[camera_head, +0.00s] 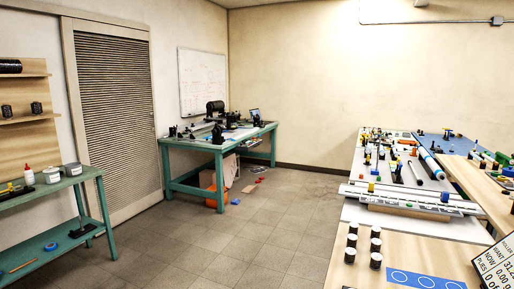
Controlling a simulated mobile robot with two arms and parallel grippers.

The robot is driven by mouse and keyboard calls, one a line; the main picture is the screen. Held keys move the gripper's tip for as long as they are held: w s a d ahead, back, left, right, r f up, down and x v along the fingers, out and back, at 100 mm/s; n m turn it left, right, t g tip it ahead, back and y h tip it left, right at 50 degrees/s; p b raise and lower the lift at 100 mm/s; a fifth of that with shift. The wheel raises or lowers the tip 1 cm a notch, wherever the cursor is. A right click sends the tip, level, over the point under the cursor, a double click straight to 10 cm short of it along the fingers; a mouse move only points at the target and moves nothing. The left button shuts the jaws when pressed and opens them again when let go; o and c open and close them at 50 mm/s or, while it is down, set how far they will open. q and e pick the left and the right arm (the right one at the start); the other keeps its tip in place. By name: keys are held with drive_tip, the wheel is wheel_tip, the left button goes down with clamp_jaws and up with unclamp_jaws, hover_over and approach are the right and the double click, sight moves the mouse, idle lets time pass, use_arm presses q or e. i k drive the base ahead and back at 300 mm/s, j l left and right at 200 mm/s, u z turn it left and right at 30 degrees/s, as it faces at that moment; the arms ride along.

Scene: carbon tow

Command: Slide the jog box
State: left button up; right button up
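I cannot pick out a jog box with certainty in the head view. Small dark items (215,108) stand on the teal workbench (219,178) by the far wall, too small to identify. Many small parts and tools lie on the long worktable at the right, also too small to name surely. Neither of my grippers shows in the head view.
A teal shelf unit (103,205) stands at the left with bottles and tubs. An orange bin (211,181) is under the far bench. A tilted sign with numbers (497,262) and several dark cylinders (351,240) are at lower right. The middle floor (235,225) is clear.

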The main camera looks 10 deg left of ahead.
sight(243, 148)
drive_tip(key=u, duration=0.2)
drive_tip(key=j+u, duration=0.35)
drive_tip(key=j, duration=0.2)
drive_tip(key=i+j+u, duration=0.2)
drive_tip(key=j+u, duration=0.15)
drive_tip(key=i+j+z, duration=0.2)
drive_tip(key=i+j, duration=0.2)
drive_tip(key=i+j+z, duration=0.25)
drive_tip(key=j, duration=0.35)
drive_tip(key=i+z, duration=0.35)
drive_tip(key=i, duration=0.4)
drive_tip(key=i+j+z, duration=0.15)
drive_tip(key=i+z, duration=0.25)
drive_tip(key=i, duration=0.4)
drive_tip(key=i+u, duration=0.1)
drive_tip(key=i, duration=0.5)
drive_tip(key=i+u, duration=0.15)
drive_tip(key=i, duration=0.5)
drive_tip(key=i+l+u, duration=0.1)
drive_tip(key=i, duration=0.5)
drive_tip(key=i+l+u, duration=0.15)
drive_tip(key=i, duration=0.45)
drive_tip(key=i+j, duration=0.1)
drive_tip(key=i, duration=0.9)
drive_tip(key=i+j, duration=0.1)
drive_tip(key=i, duration=0.9)
drive_tip(key=j+u, duration=0.05)
